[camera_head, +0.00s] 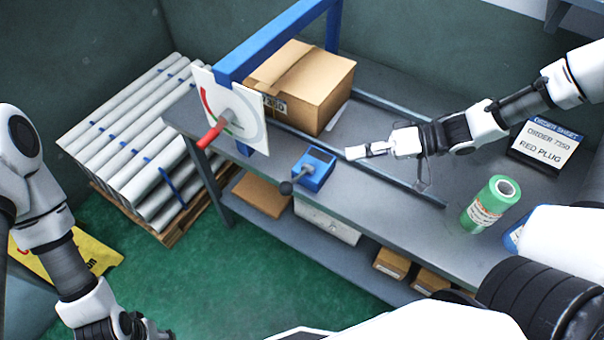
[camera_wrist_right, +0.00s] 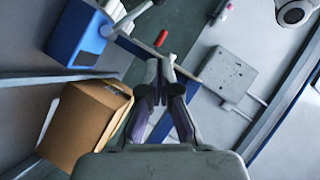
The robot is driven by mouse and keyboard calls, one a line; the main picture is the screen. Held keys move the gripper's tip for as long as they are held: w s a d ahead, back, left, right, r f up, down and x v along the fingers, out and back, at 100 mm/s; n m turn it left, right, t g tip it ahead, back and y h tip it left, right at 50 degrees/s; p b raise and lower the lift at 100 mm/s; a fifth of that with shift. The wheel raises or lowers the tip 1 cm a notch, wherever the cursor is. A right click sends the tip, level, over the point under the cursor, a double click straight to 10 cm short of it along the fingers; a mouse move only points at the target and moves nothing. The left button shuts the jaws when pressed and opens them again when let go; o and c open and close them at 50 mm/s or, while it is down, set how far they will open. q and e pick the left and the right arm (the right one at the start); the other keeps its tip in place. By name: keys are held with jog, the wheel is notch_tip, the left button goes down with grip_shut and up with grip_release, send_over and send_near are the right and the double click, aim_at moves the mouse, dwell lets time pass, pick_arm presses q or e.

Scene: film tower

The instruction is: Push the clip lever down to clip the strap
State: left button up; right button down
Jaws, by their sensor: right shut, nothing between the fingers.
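A blue clip block (camera_head: 316,168) sits at the front edge of the grey bench, with a lever ending in a dark knob (camera_head: 286,187) that points out to the front left. In the right wrist view the blue block (camera_wrist_right: 78,38) is at the upper left. My right gripper (camera_head: 352,152) is shut and empty, above the bench just right of the block and apart from the lever. Its closed fingertips (camera_wrist_right: 163,68) show in the wrist view. My left gripper (camera_head: 135,328) is low at the left, cut by the lower edge. I cannot make out a strap.
A cardboard box (camera_head: 312,85) stands under a blue frame (camera_head: 275,38), behind the block. A white dial panel with a red handle (camera_head: 212,134) is at the left. A green roll (camera_head: 490,204) and an order sheet sign (camera_head: 545,145) are at the right.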

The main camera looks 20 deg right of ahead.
jog(key=shift+f, duration=0.1)
jog(key=b, duration=0.2)
send_over(302, 176)
jog(key=s, duration=0.3)
notch_tip(302, 176, down, 5)
jog(key=shift+a+f, duration=0.15)
jog(key=shift+a, duration=0.35)
jog(key=shift+w+f, duration=0.1)
jog(key=shift+w, duration=0.05)
